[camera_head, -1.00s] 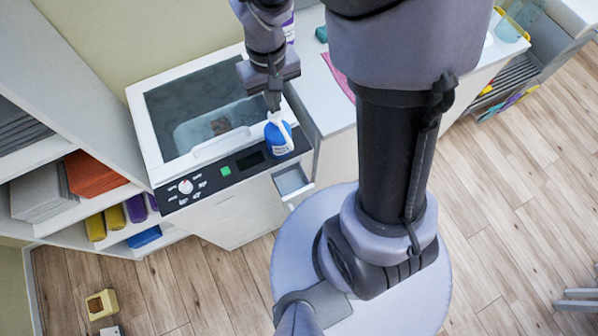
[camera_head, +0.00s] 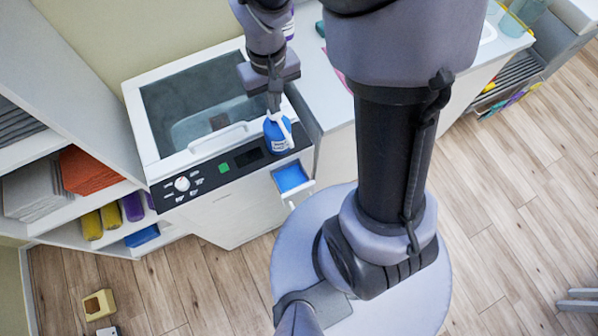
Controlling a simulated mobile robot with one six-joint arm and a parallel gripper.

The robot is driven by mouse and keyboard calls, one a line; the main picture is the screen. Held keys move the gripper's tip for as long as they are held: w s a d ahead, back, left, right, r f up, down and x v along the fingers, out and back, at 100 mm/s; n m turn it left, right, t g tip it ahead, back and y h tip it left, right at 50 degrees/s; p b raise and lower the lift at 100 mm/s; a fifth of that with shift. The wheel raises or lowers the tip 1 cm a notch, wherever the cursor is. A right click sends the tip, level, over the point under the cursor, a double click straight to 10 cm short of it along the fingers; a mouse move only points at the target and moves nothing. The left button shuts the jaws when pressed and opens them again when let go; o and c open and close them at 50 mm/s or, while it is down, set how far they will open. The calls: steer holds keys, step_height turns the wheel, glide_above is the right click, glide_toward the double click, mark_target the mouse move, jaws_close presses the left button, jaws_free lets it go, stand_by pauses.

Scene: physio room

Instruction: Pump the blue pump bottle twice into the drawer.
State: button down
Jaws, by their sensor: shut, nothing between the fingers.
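The blue pump bottle (camera_head: 277,137) stands upright on the front edge of the white machine, by the right end of its dark control panel. Its white spout points toward the front, over the open drawer. My gripper (camera_head: 273,108) is shut and empty, pointing down right at the top of the bottle. It appears to touch the pump head, which it partly hides. The small drawer (camera_head: 302,188) sticks out of the machine's front just below the bottle. Bright blue fills its inside.
A shelf with folded towels and rolls (camera_head: 90,225) stands at left. A counter (camera_head: 313,60) adjoins at right.

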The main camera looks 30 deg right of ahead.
steer(key=shift+r+p, duration=1.3)
steer(key=shift+r, duration=0.2)
steer(key=shift+f, duration=0.15)
steer(key=shift+f+b, duration=1.25)
steer(key=shift+f, duration=0.1)
steer(key=shift+r+p, duration=1.25)
steer(key=shift+r, duration=0.25)
step_height(320, 180, up, 6)
steer(key=p, duration=0.5)
